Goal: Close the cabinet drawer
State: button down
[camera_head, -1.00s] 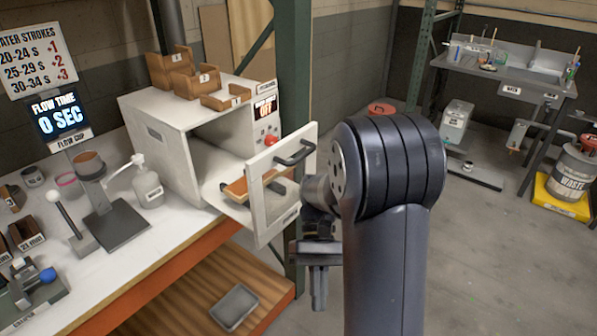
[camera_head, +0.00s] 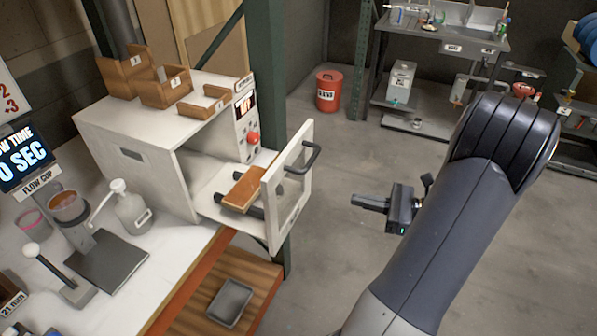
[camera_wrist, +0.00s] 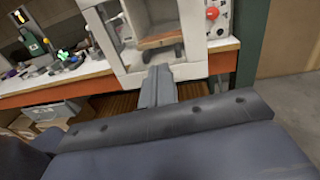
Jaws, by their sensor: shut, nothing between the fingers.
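The white cabinet (camera_head: 150,150) stands on the bench, and its drawer is pulled out toward the right. The drawer's white front (camera_head: 290,190) is an open frame with a dark bar handle (camera_head: 300,158). A brown wooden block (camera_head: 244,188) lies on the drawer tray behind the front. My gripper (camera_head: 356,201) is shut and empty, to the right of the drawer front and apart from it in the head view. In the wrist view, my gripper (camera_wrist: 158,72) points at the drawer (camera_wrist: 185,70), whose brown block shows above the fingertips.
A red knob (camera_head: 253,138) is on the cabinet's control panel. A green post (camera_head: 266,80) rises close behind the drawer. Wooden boxes (camera_head: 166,88) sit on the cabinet. A grey tray (camera_head: 230,302) lies on the lower shelf. Open floor lies to the right.

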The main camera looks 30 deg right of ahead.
aim_at(300, 177)
jog(key=shift+m+t+h, duration=0.5)
jog(key=shift+m+t, duration=0.2)
jog(key=p+x, duration=0.1)
jog(key=x, duration=0.3)
jog(key=p+x, duration=0.1)
jog(key=x, duration=0.3)
jog(key=p+x, duration=0.1)
jog(key=x, duration=0.4)
jog(key=shift+w+d+r, duration=0.2)
jog(key=shift+w+d, duration=0.05)
jog(key=shift+d, duration=0.2)
jog(key=b+x, duration=0.4)
jog(key=x, duration=1.6)
jog(key=shift+w+a, duration=0.25)
jog(key=shift+a, duration=0.05)
jog(key=shift+w+a, duration=0.15)
jog(key=shift+w, duration=0.05)
jog(key=shift+r, duration=0.15)
jog(key=shift+w+r, duration=0.1)
jog(key=shift+r, duration=0.05)
